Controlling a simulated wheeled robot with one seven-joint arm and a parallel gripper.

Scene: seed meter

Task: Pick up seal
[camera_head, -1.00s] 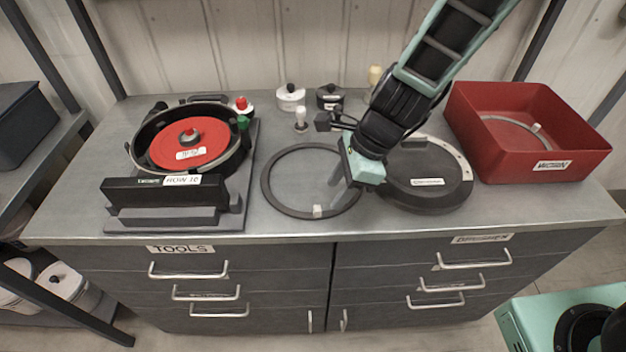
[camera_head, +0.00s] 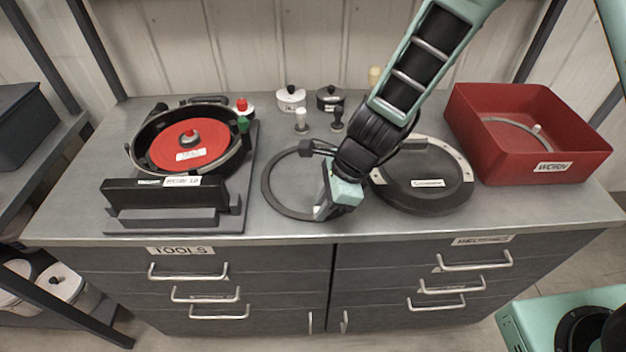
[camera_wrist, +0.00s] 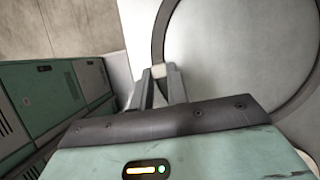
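The seal (camera_head: 266,182) is a thin dark ring lying flat on the grey counter, in the middle of the head view; my arm covers its right part. My gripper (camera_head: 321,212) points down at the seal's front edge, where its small pale tab sits. In the wrist view, the ring's dark band (camera_wrist: 158,38) curves past the fingertips. There, my gripper (camera_wrist: 162,78) has its two fingers apart, with the pale tab (camera_wrist: 161,68) between or just beyond the tips. I cannot tell whether the fingers touch the tab.
A round dark lid (camera_head: 425,190) lies close right of the seal. A red bin (camera_head: 545,165) holding a grey ring (camera_head: 505,121) stands further right. A black-rimmed unit with a red disc (camera_head: 190,150) stands left. Small knobbed pieces (camera_head: 301,122) stand behind. The counter's front edge is near.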

